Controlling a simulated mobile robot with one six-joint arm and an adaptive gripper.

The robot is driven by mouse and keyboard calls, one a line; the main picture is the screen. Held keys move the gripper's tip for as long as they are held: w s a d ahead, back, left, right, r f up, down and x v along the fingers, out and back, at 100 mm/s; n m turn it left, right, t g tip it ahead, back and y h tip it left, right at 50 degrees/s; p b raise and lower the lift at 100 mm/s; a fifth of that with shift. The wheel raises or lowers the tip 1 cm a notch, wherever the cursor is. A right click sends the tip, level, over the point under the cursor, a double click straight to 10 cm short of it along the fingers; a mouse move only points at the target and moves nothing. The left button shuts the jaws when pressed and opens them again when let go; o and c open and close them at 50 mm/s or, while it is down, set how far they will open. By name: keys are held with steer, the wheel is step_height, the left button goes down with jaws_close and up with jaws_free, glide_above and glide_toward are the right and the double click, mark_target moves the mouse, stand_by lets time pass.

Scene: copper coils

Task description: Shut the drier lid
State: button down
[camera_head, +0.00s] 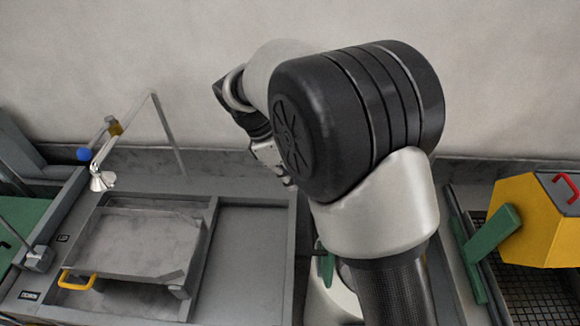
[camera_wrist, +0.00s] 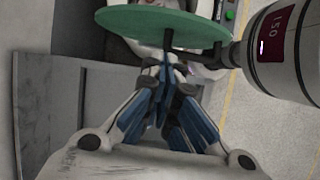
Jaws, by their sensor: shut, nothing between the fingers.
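The drier is a pale drum with a dark red display reading 120 (camera_wrist: 276,34) at the upper right of the wrist view. Its round green lid (camera_wrist: 155,24) is swung off the drum on a dark hinge arm, so the lid stands open. In the head view only a green strip of the lid (camera_head: 326,266) and part of the pale drum (camera_head: 330,298) show; my arm hides the rest. My gripper (camera_wrist: 168,72) is shut and empty, its fingers pointing toward the lid's edge; I cannot tell if they touch it. In the head view my gripper (camera_head: 284,180) is partly hidden.
Left of my arm is a grey bench tray with a flat grey cover (camera_head: 140,240) and yellow handle (camera_head: 77,280). A tap-like fitting (camera_head: 102,180) stands behind it. On the right, a yellow housing (camera_head: 535,220) with a green bar sits over a dark grid. A wall closes the back.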

steer(key=d+f, duration=0.4)
steer(key=d, duration=0.1)
steer(key=shift+f, duration=0.4)
steer(key=shift+d, duration=0.25)
